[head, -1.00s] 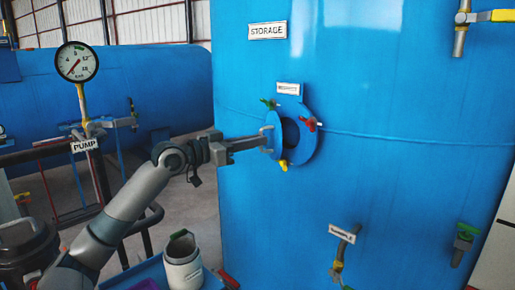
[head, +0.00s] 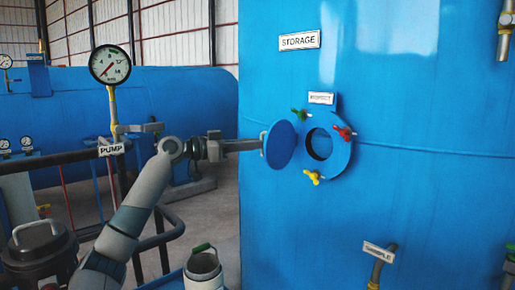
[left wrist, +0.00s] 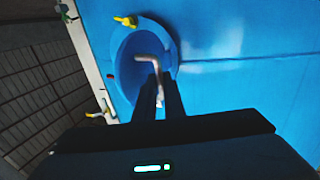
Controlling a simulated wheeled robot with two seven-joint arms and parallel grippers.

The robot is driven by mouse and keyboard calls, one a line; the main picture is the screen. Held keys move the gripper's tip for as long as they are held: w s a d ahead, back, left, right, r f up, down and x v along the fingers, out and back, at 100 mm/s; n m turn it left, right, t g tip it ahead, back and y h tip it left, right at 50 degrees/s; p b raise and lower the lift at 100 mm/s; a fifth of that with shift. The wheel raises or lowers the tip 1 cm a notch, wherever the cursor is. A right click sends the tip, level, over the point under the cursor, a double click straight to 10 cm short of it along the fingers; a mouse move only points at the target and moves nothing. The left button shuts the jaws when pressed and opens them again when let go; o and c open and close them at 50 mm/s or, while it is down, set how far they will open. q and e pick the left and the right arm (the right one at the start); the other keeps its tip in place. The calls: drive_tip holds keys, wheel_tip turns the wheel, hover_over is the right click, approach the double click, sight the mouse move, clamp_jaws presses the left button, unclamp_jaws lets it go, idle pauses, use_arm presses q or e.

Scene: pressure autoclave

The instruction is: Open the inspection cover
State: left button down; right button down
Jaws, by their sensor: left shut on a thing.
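The inspection cover (head: 280,145) is a round blue disc swung out to the left of its port on the big storage tank. The blue port ring (head: 338,158) shows a dark open hole. A green wing clamp (head: 299,113), a red one (head: 345,132) and a yellow one (head: 313,177) sit around it. My left gripper (head: 256,146) reaches the cover from the left. In the left wrist view, my left gripper (left wrist: 160,92) is shut on the bent metal handle (left wrist: 148,60) of the cover (left wrist: 128,75). My right gripper is out of view.
The storage tank (head: 420,200) fills the right side. A white canister (head: 203,270) is at the bottom. A sample pipe (head: 380,262) sticks out low on the tank.

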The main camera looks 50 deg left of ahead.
use_arm(q)
drive_tip(key=shift+w+a+r+m+g+h+p, duration=0.1)
drive_tip(key=shift+w+a+m+g+h+p, duration=0.3)
drive_tip(key=shift+a+h, duration=0.3)
drive_tip(key=shift+w+a+r+m+g+h+p, duration=0.15)
drive_tip(key=shift+w+a+m+g+h, duration=0.1)
drive_tip(key=shift+a+m+h, duration=0.4)
drive_tip(key=shift+w+a+f+m+g+h+p, duration=0.1)
drive_tip(key=shift+w+a+m+g+h+p, duration=0.25)
drive_tip(key=shift+a+h, duration=0.35)
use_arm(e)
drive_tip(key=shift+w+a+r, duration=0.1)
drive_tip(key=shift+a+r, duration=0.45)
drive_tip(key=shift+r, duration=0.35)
